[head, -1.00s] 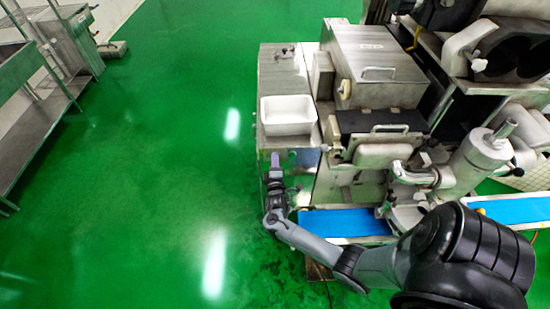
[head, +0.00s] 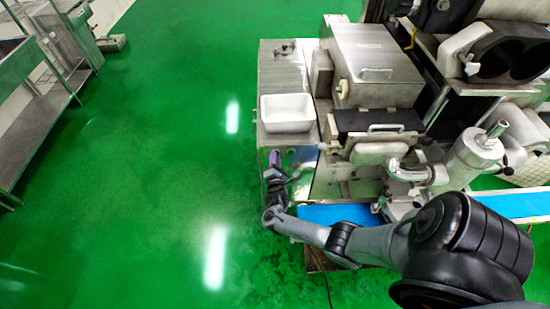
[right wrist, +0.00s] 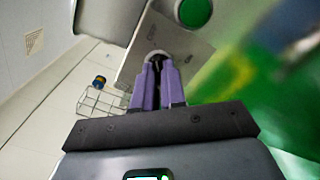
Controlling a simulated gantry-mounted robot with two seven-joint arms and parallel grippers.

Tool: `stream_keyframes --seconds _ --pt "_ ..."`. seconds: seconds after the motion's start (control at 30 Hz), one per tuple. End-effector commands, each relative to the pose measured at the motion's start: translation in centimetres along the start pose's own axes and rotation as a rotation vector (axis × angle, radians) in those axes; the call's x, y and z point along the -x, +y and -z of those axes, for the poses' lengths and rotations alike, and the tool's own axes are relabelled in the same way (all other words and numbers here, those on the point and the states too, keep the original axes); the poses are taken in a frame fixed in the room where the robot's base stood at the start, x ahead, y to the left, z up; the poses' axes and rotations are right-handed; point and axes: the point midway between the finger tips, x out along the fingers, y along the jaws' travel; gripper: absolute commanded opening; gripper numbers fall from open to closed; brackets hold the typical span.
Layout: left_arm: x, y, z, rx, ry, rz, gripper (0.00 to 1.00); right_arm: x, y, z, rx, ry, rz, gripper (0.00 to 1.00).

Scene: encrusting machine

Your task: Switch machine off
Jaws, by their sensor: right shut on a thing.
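The encrusting machine (head: 376,68) stands right of centre in the head view, with a metal cabinet (head: 283,75) on its left side. My right gripper (head: 274,158) is at the near end of this cabinet. A green round button (right wrist: 195,11) sits on the machine beyond the panel. My left gripper is not in view.
A white tray (head: 287,112) rests on the cabinet top. A blue conveyor belt (head: 335,213) lies right of my right gripper. A metal table (head: 38,110) stands far left. The green floor (head: 150,180) between is clear. A wire rack (right wrist: 100,101) shows in the right wrist view.

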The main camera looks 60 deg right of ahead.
Motion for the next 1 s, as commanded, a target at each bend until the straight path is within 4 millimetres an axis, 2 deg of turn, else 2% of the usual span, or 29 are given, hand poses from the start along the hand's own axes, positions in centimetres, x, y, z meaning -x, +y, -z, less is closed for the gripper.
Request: stream_keyframes --seconds 0.53,0.57,0.7,1.0 --pt "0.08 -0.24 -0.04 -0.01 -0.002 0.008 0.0 -0.01 0.07 -0.03 0.025 -0.001 -0.002 0.0" --pt "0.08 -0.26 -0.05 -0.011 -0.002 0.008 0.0 -0.01 0.07 -0.03 0.025 -0.001 -0.002 0.15" --pt "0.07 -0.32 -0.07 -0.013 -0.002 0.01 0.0 -0.01 0.05 -0.02 0.024 -0.001 -0.001 0.36" --pt "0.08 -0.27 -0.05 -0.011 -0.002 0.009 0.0 0.09 0.01 0.0 0.023 0.0 0.0 0.36"
